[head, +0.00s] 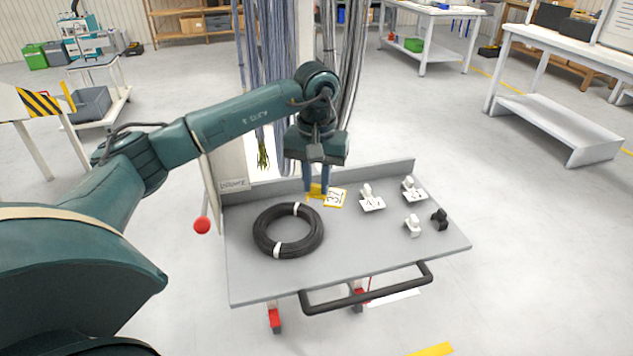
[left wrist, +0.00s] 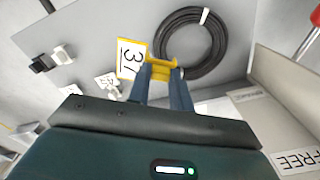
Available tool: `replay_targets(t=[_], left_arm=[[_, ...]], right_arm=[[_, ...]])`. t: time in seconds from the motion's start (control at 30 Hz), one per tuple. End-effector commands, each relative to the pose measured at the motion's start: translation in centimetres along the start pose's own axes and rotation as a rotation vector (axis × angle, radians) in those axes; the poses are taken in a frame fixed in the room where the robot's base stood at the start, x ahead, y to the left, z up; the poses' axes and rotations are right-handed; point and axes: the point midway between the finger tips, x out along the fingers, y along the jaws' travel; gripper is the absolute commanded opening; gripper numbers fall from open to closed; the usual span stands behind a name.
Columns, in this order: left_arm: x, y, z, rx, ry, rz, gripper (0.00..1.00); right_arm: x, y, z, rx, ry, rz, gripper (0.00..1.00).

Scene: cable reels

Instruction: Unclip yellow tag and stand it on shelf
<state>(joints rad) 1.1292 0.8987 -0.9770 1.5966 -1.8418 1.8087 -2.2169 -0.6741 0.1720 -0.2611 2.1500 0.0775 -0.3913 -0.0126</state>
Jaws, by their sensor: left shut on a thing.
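The yellow tag (head: 335,198) has a white face marked with a number that looks like 37. My left gripper (head: 317,192) is shut on the tag's yellow clip part, at the back of the grey shelf (head: 350,255). In the left wrist view the clip (left wrist: 160,68) sits between the fingertips, with the tag's numbered face (left wrist: 131,58) to its left. I cannot tell whether the tag touches the shelf. A black cable coil (head: 262,238) with white ties lies just left of and in front of the tag. My right gripper is not in view.
Two white tags, one here (head: 372,204) and one farther right (head: 414,194), stand on the shelf's right side near a white clip (head: 412,226) and a black clip (head: 440,217). Cables hang behind the shelf. A low wall bounds its back; the front right surface is clear.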

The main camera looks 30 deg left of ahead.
Motion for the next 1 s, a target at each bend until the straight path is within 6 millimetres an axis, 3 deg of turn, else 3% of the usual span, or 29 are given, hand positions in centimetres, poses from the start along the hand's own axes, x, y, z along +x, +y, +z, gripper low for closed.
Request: replay_targets(t=[0.2, 1.0], left_arm=[[0.0, 0.0, 0.0, 0.000, 0.000, 0.000, 0.01], [-2.7, 0.0, 0.0, 0.000, 0.000, 0.000, 0.01]], right_arm=[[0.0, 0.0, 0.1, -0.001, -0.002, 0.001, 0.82], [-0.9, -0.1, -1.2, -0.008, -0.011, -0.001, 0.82]])
